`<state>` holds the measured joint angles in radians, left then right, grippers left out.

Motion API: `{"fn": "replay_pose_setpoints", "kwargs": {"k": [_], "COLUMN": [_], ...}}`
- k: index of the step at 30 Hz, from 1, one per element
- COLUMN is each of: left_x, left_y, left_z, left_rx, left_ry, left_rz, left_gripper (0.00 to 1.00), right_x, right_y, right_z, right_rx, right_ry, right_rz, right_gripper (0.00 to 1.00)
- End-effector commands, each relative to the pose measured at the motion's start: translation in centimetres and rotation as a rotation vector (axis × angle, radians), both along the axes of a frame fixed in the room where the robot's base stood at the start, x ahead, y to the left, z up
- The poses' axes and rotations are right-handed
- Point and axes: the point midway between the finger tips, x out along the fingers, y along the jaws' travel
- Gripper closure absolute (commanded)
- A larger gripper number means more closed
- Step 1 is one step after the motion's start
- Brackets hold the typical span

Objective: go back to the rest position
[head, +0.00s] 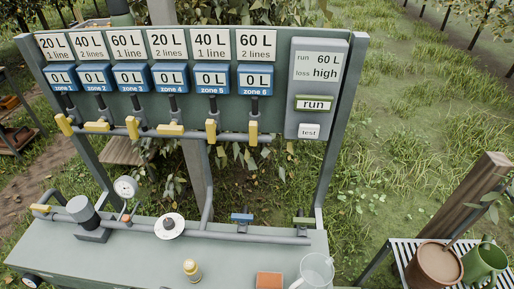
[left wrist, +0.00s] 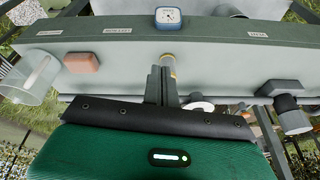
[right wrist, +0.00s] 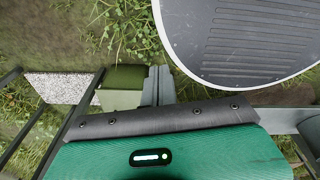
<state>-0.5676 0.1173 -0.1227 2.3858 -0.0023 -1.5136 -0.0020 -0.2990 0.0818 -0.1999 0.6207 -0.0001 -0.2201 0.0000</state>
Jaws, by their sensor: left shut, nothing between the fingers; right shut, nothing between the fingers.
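My left gripper (left wrist: 162,86) shows in the left wrist view, shut and empty, in front of the grey bench (left wrist: 215,60). A small yellow bottle (left wrist: 171,66) is partly hidden behind its fingers; I cannot tell whether they touch. My right gripper (right wrist: 158,86) shows in the right wrist view, shut and empty, over grass and bare ground. Neither gripper nor arm shows in the head view.
The bench (head: 110,256) carries pipes, a pressure gauge (head: 125,187), an orange block (head: 269,280) and a clear jug (head: 314,270). A valve panel (head: 190,125) stands behind. A slatted stand (head: 402,252) with a brown pot (head: 434,268) and green watering can (head: 484,262) is right.

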Motion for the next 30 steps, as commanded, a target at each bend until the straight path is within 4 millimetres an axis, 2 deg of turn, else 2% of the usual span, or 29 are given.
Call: {"fn": "replay_pose_setpoints", "kwargs": {"k": [8,11,16,21,23,24,30], "left_x": [1.3,1.5,0.8,-1.4,-2.5,-3.4,-8.6], "left_y": [-0.3,-0.4,-0.4,-0.1,0.1,0.2,1.0], "left_z": [-8.3,-12.5,-21.2,-29.6,-32.3,-34.1,-42.0], "left_rx": [0.000,0.000,0.001,0.005,0.005,0.006,0.010], "left_ry": [0.028,0.044,0.071,0.099,0.109,0.116,0.150], "left_rz": [-0.004,-0.006,-0.011,-0.016,-0.018,-0.020,-0.027], "left_gripper": [1.00,1.00,1.00,1.00,1.00,1.00,1.00], "right_x": [0.0,0.0,-0.1,-0.1,-0.1,-0.1,-0.1], "right_y": [-0.3,-0.3,-0.2,0.4,0.6,0.7,0.7], "right_z": [-0.5,-0.8,-1.3,-1.8,-2.0,-2.1,-2.7], "right_rx": [-0.004,-0.003,-0.002,0.004,0.006,0.007,0.008], "right_ry": [0.000,0.000,0.002,0.002,0.002,0.002,0.002], "right_rz": [0.000,0.000,0.000,-0.002,-0.002,-0.002,-0.001], "right_gripper": [1.00,1.00,1.00,1.00,1.00,1.00,1.00]}}
